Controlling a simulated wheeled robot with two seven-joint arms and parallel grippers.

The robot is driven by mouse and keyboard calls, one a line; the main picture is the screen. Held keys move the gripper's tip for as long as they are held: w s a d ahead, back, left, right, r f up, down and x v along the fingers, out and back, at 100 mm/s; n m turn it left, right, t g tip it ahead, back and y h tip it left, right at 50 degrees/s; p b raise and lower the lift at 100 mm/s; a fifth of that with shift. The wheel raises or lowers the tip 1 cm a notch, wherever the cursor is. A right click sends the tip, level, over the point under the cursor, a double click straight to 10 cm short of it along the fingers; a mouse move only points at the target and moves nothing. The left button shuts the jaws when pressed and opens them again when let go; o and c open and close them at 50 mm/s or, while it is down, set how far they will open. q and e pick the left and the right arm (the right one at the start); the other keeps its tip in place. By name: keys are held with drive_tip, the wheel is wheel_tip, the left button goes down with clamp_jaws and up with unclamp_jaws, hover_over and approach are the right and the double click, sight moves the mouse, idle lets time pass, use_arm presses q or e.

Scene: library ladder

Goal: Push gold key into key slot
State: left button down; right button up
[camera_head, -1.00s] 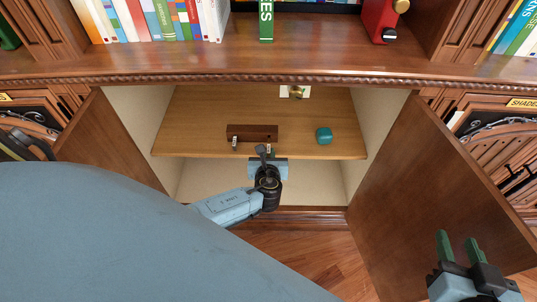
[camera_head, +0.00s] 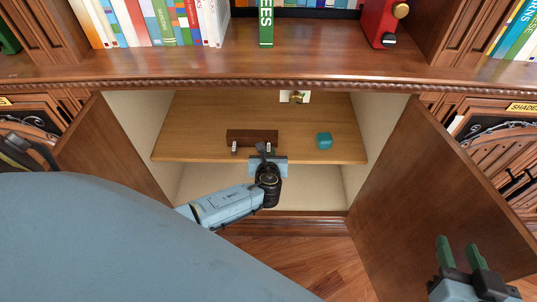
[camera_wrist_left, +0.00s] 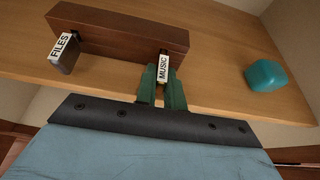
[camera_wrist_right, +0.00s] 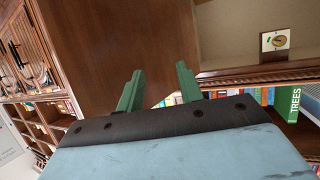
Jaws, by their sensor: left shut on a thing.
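A gold piece (camera_head: 297,97) sits on a white plate (camera_head: 285,97) at the back of the open cabinet; it also shows in the right wrist view (camera_wrist_right: 279,40). Whether it is the key or the slot's fitting, I cannot tell. A dark wooden block (camera_head: 252,137) on the cabinet shelf has two labelled tabs at its front, FILES (camera_wrist_left: 62,47) and MUSIC (camera_wrist_left: 163,67). My left gripper (camera_head: 263,149) is at the shelf's front edge, its green fingers (camera_wrist_left: 161,84) shut on the MUSIC tab. My right gripper (camera_head: 459,250) is open and empty by the right door.
A teal rounded block (camera_head: 324,140) sits on the shelf right of the wooden block. The open cabinet doors (camera_head: 430,190) flank the opening. Books and a red object (camera_head: 380,25) stand on the ledge above. Shelf space behind the wooden block is clear.

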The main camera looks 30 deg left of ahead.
sight(269, 153)
use_arm(q)
drive_tip(key=shift+w+a, duration=0.2)
drive_tip(key=shift+w, duration=0.1)
drive_tip(key=c, duration=1.4)
unclamp_jaws()
use_arm(e)
drive_tip(key=shift+f, duration=0.1)
